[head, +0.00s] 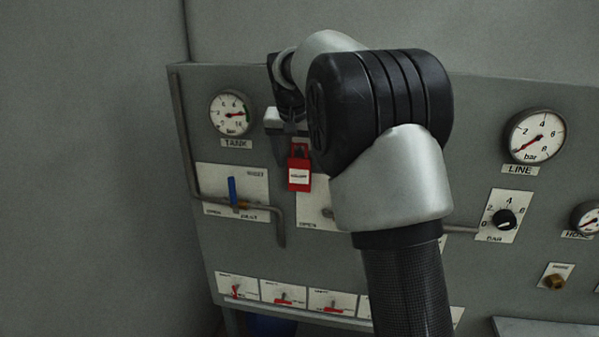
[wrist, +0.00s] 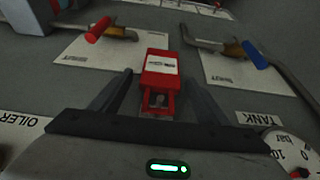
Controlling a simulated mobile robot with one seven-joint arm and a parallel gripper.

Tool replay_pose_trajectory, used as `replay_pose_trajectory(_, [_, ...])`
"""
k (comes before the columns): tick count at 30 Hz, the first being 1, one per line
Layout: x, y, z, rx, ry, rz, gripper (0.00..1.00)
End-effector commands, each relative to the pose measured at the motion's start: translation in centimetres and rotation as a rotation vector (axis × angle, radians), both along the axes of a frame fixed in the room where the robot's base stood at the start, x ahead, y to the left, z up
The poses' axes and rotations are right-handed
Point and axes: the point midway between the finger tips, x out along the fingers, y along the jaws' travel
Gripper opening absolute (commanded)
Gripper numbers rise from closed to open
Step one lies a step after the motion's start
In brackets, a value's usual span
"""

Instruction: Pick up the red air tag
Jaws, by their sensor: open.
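The red air tag (head: 299,173) is a small red block with a white label. It hangs upright in front of the grey panel, between the tank gauge and my arm. In the wrist view the red air tag (wrist: 158,72) lies between the two dark fingers of my gripper (wrist: 157,76). The fingers are spread, with a gap on each side of the tag. In the head view my gripper (head: 293,143) is at the tag's upper end, partly hidden by my own wrist and arm. Whether a finger touches the tag is not clear.
A blue-handled valve (head: 233,192) is left of the tag. A red-handled valve (wrist: 98,30) shows in the wrist view. The tank gauge (head: 232,113) is at upper left and the line gauge (head: 534,136) at right. Several small red switches (head: 284,301) line the panel's bottom.

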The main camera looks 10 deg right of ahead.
Motion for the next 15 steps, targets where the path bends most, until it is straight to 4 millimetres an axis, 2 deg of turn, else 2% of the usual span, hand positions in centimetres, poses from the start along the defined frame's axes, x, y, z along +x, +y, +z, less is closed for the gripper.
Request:
replay_pose_trajectory(4, [0.49,-0.17,-1.25,0.000,-0.001,0.000,0.69])
replay_pose_trajectory(11, [0.57,-0.17,-1.42,0.001,-0.003,0.001,0.69])
replay_pose_trajectory(15, [0.55,-0.17,-1.40,0.001,-0.002,0.002,0.47])
